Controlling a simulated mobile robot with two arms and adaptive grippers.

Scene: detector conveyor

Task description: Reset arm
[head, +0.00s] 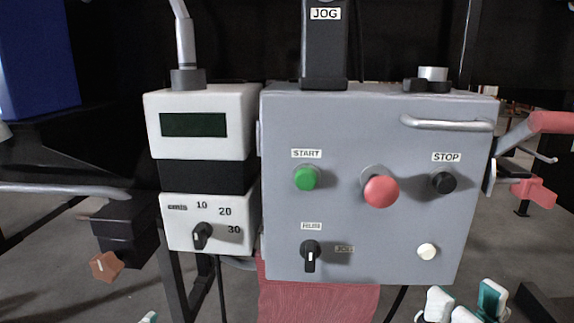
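My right gripper (464,300) is at the bottom right, below the lower right corner of the grey control panel (350,220). Its white and teal fingertips stand apart, with nothing seen between them. It is apart from the panel in the picture. Of my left gripper (148,317) only a small white and teal tip shows at the bottom edge, left of centre. Whether it is open or shut is hidden.
The panel has a green START button (307,178), a red button (381,190), a black STOP button (443,182) and a black knob (310,254). A metal handle (447,123) sticks out at its upper right. A white speed box (202,122) stands left.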

